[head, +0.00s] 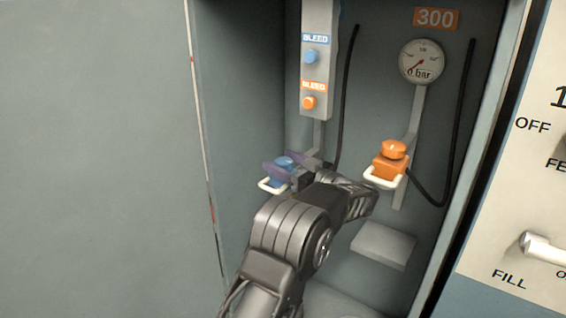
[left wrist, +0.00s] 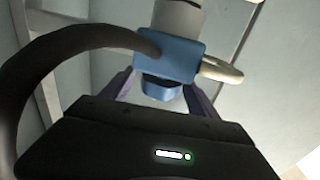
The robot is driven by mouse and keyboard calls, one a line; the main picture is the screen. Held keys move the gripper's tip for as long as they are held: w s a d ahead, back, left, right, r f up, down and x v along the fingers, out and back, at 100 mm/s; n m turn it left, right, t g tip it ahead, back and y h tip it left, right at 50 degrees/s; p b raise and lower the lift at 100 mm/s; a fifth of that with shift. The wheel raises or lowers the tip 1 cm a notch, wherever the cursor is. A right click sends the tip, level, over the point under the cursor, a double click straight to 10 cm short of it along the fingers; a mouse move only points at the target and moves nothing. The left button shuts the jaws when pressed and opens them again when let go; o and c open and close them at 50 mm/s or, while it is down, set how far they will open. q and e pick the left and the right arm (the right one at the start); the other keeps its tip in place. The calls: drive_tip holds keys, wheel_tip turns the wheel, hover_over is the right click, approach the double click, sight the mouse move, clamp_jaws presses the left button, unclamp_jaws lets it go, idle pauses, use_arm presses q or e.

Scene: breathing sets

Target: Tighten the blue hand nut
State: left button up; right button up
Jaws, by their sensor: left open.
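The blue hand nut (head: 284,161) sits on top of a blue valve block inside the cabinet. It also shows in the left wrist view (left wrist: 161,90), beside the larger blue block (left wrist: 180,58). My left gripper (head: 290,165) is at the nut, its purple fingers open with one on each side of it. In the left wrist view the fingers of my left gripper (left wrist: 160,98) also stand either side of the nut. I cannot tell whether they touch it. My wrist hides part of the blue valve in the head view. My right gripper is out of view.
An orange valve with a hand nut (head: 393,150) stands to the right, close to my left wrist. Above are a BLEED panel (head: 317,60) and a gauge (head: 422,61). A black hose (head: 345,95) hangs behind. The cabinet walls bound both sides.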

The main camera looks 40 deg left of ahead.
sight(291, 166)
use_arm(q)
drive_tip(key=d, duration=0.2)
drive_tip(key=d+p, duration=0.1)
drive_tip(key=d, duration=0.4)
drive_tip(key=shift+s+r+p, duration=0.1)
drive_tip(key=shift+s+p, duration=0.25)
drive_tip(key=shift+s, duration=0.05)
drive_tip(key=shift+s+d, duration=0.1)
drive_tip(key=shift+d, duration=0.2)
